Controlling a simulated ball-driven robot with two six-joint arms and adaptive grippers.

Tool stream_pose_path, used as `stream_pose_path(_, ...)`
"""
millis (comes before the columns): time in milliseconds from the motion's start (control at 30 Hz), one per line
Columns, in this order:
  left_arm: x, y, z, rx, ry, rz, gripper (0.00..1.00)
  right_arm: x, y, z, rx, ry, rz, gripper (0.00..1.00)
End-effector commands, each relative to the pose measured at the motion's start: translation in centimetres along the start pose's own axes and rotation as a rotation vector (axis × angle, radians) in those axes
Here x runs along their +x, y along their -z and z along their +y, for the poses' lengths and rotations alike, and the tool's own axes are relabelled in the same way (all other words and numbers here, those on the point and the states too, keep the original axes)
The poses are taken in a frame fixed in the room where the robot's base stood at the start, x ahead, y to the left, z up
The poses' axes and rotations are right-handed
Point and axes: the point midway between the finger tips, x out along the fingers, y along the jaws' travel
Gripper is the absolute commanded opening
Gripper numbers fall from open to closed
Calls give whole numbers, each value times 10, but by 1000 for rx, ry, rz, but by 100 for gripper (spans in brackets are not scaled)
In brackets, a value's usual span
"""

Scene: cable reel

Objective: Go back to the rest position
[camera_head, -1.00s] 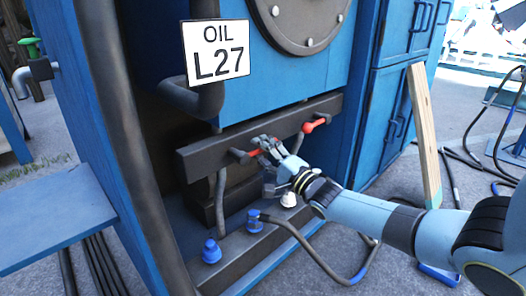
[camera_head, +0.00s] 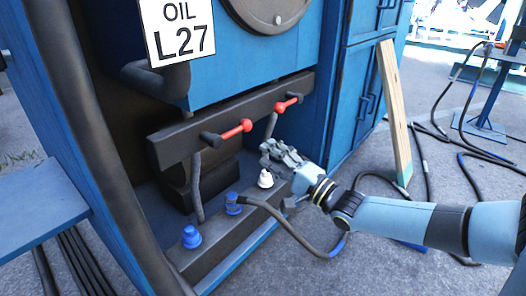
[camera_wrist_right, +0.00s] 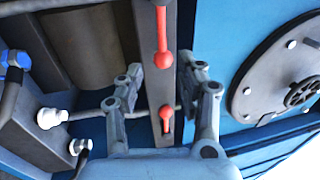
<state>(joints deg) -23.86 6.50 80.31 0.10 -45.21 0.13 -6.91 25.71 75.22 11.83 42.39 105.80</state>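My right gripper (camera_head: 272,152) is empty in front of the dark beam (camera_head: 180,147) of the blue machine, below the two red-handled levers. In the right wrist view its fingers (camera_wrist_right: 163,78) are apart, with nothing held between them. The left red lever (camera_head: 238,129) and the right red lever (camera_head: 288,103) are on the beam. In the wrist view, two red handles show beyond the fingers, one upper (camera_wrist_right: 163,42) and one lower (camera_wrist_right: 166,118), with a visible gap from the fingertips. My left gripper is not in view.
A white plug (camera_head: 265,179) and blue plugs (camera_head: 191,237) stand on the low ledge below the gripper. A dark hose (camera_head: 300,238) loops onto the ground. A wooden plank (camera_head: 394,115) leans on the cabinet at right. The paved ground in front is mostly clear.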

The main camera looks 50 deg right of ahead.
Motion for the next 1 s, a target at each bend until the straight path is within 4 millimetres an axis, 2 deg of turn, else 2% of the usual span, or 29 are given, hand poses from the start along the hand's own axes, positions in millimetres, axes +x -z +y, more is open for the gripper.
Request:
stream_pose_path(467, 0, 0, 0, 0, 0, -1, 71, 0, 0, 0, 0, 0, 0, 37)
stream_pose_path(567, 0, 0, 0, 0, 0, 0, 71, -6, -1, 4, 4, -12, 2, 37)
stream_pose_path(667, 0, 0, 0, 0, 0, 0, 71, -31, -16, 23, 41, -51, 21, 37)
stream_pose_path(767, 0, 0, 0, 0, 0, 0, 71, -70, -40, 66, 28, -206, 56, 37)
stream_pose_path(867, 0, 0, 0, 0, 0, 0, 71, -120, -65, 126, -151, -478, 52, 37)
stream_pose_path(900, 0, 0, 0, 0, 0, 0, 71, -143, -76, 148, -243, -596, 26, 37)
stream_pose_path(967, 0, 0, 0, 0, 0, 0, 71, -181, -90, 178, -386, -774, -45, 37)
stream_pose_path(1000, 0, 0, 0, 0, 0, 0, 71, -207, -100, 195, -484, -888, -113, 37)
